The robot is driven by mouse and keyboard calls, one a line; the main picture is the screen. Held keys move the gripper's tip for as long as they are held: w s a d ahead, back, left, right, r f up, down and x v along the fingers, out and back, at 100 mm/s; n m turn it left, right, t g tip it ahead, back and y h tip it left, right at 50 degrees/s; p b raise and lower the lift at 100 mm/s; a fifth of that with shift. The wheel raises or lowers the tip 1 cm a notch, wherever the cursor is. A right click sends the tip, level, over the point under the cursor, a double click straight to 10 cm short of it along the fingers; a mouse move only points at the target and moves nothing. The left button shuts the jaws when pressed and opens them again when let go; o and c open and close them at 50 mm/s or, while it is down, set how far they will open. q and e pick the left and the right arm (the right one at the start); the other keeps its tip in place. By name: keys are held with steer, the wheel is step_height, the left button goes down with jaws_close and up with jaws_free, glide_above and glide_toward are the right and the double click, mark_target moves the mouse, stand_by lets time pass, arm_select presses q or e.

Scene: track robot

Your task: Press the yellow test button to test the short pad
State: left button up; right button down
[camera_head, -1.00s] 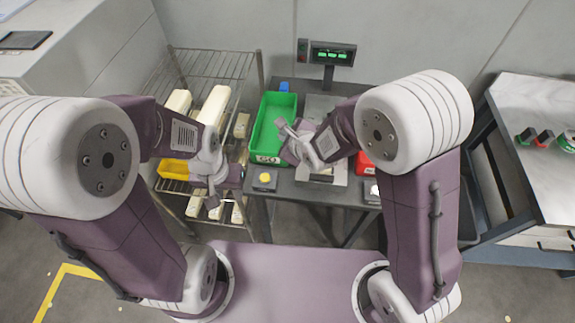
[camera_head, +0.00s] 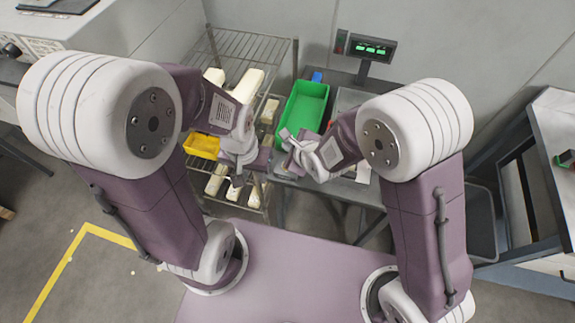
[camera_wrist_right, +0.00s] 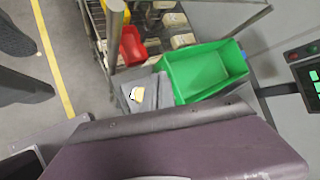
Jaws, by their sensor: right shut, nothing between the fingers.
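In the right wrist view a small grey box with a pale yellowish button (camera_wrist_right: 135,95) sits on the grey table, beside the near left corner of the green bin (camera_wrist_right: 206,78). I cannot make out the box or button in the head view, where my right gripper (camera_head: 285,138) covers that area. The right gripper is shut and empty, at the left front of the green bin (camera_head: 303,108). I cannot make out the short pad.
A wire shelf (camera_head: 262,63) with pale blocks and a yellow bin (camera_head: 202,146) stands at the left of the table. A lit green display (camera_head: 372,49) stands at the back. A red bin (camera_wrist_right: 131,46) shows in the wrist view. Another bench (camera_head: 558,125) is at the right.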

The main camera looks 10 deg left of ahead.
step_height(320, 180, down, 8)
steer(key=b, duration=0.6)
steer(key=shift+f, duration=0.1)
stand_by(1.5)
steer(key=shift+f+b, duration=0.4)
steer(key=shift+b, duration=0.15)
steer(key=shift+f+b, duration=0.4)
steer(key=shift+b, duration=0.05)
stand_by(0.3)
steer(key=shift+r, duration=0.1)
steer(key=shift+r+p, duration=0.65)
steer(key=shift+r, duration=0.15)
step_height(320, 180, up, 5)
steer(key=p, duration=0.4)
